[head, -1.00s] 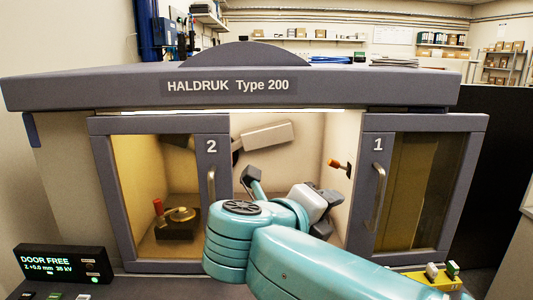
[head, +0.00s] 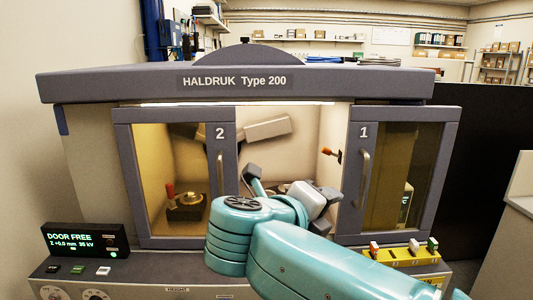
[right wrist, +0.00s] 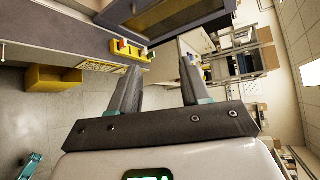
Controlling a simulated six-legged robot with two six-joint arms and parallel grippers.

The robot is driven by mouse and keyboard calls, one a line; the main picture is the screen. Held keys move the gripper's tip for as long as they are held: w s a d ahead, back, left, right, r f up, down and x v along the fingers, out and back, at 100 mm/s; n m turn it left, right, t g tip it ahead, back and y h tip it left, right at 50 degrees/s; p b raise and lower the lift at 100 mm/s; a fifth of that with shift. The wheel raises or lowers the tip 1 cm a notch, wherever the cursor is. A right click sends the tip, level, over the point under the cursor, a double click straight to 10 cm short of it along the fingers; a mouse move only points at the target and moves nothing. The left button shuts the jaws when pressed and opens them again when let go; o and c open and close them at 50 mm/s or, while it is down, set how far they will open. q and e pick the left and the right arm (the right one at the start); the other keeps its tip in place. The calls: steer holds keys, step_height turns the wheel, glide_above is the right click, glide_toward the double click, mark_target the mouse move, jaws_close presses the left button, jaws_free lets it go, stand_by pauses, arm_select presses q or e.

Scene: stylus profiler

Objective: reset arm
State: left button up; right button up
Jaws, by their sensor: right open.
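The grey profiler (head: 330,85), marked HALDRUK Type 200, has door 2 (head: 228,215) on the left and door 1 (head: 357,210) on the right, with an open gap between. A pale boxy arm (head: 265,129) tilts inside the chamber. An orange-tipped lever (head: 330,153) sticks out of the right inner wall. My teal right arm crosses in front of the gap. Its end parts overlap the opening, and their depth is hard to tell. In the right wrist view my right gripper (right wrist: 160,75) is open with nothing between its fingers. My left gripper is out of view.
A red-handled brass piece (head: 190,199) sits behind door 2's glass. A display (head: 80,241) reads DOOR FREE. A yellow rack (head: 402,257) with coloured pieces stands at the front right. A yellow bin (right wrist: 55,78) is on the floor. A grey cabinet (head: 505,230) stands far right.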

steer(key=w+d+f+n+g+h, duration=0.1)
steer(key=w+d+f+g+h, duration=0.15)
steer(key=d+f, duration=0.6)
steer(key=w+d+f+n+g+h, duration=0.1)
steer(key=w+d+f, duration=0.2)
steer(key=d+f, duration=0.55)
steer(key=d+f+n+t+y, duration=0.1)
steer(key=d+f+n+y, duration=0.25)
steer(key=f+n, duration=1.15)
steer(key=s+a+f+n+g+y, duration=0.1)
steer(key=s+a+f+y, duration=0.1)
steer(key=s+f, duration=0.35)
steer(key=s+a+f+y, duration=0.2)
steer(key=s+f, duration=0.1)
steer(key=f, duration=0.6)
steer(key=s+a+f+n+g+y, duration=0.1)
steer(key=s+a+f+y, duration=0.2)
steer(key=f, duration=0.5)
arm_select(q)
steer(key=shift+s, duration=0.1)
arm_select(e)
steer(key=s+a+f+n+g+y, duration=0.1)
steer(key=s+a+n+g+y, duration=0.2)
steer(key=s, duration=0.6)
steer(key=s+a+f+n+g+y, duration=0.2)
steer(key=s+a+n, duration=0.3)
steer(key=s+a, duration=0.3)
steer(key=shift+s+n+g+y, duration=0.4)
steer(key=shift+s+g+y, duration=0.2)
steer(key=shift+s, duration=0.25)
